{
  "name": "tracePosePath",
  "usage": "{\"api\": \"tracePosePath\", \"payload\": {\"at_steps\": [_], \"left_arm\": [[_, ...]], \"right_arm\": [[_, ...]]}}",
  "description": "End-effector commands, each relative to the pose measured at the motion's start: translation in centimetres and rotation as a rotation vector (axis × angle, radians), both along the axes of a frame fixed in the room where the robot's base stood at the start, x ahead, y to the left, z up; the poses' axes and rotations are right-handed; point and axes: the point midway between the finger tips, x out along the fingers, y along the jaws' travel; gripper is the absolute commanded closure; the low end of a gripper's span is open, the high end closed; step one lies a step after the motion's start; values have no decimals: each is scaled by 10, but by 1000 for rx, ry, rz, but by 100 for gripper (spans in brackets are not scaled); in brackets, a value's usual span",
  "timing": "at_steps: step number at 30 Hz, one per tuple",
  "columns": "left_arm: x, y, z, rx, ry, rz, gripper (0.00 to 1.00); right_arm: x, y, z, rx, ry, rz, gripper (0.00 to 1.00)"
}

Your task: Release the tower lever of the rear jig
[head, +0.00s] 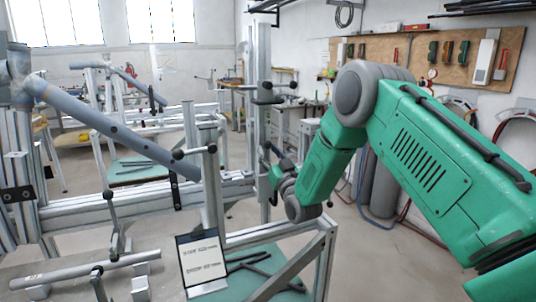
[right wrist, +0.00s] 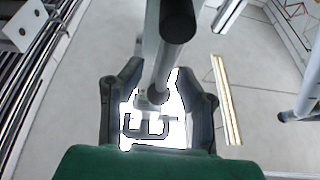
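The tall aluminium tower (head: 262,125) stands near the middle of the head view. A dark clamp with a black-tipped lever (head: 285,86) sits on its upper part. My right gripper (head: 273,163) is beside the tower, lower than that clamp, partly hidden by its own wrist. In the right wrist view its two dark fingers (right wrist: 160,95) are spread. A grey bar with a black round end (right wrist: 178,20) runs between them, with bright gaps on both sides. I cannot tell whether this bar is the tower lever. My left gripper is not in view.
A grey tube (head: 115,130) crosses the jig at left. Lever clamps (head: 195,151) and a sign (head: 202,260) stand in front. A tool board (head: 440,58) hangs on the back wall. Grey cylinders (head: 385,185) stand behind my right arm. Open floor shows at right.

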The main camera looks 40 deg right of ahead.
Motion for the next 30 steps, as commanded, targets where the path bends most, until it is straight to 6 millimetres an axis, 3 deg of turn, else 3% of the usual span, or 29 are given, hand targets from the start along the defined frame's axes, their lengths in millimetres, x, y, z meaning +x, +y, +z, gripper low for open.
{"api": "tracePosePath", "payload": {"at_steps": [8,21,30], "left_arm": [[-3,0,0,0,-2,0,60],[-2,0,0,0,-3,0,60],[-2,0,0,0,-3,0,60]], "right_arm": [[-6,2,-6,2,6,1,70],[-84,14,-39,1,6,-1,70],[-109,19,-49,1,2,0,70]]}}
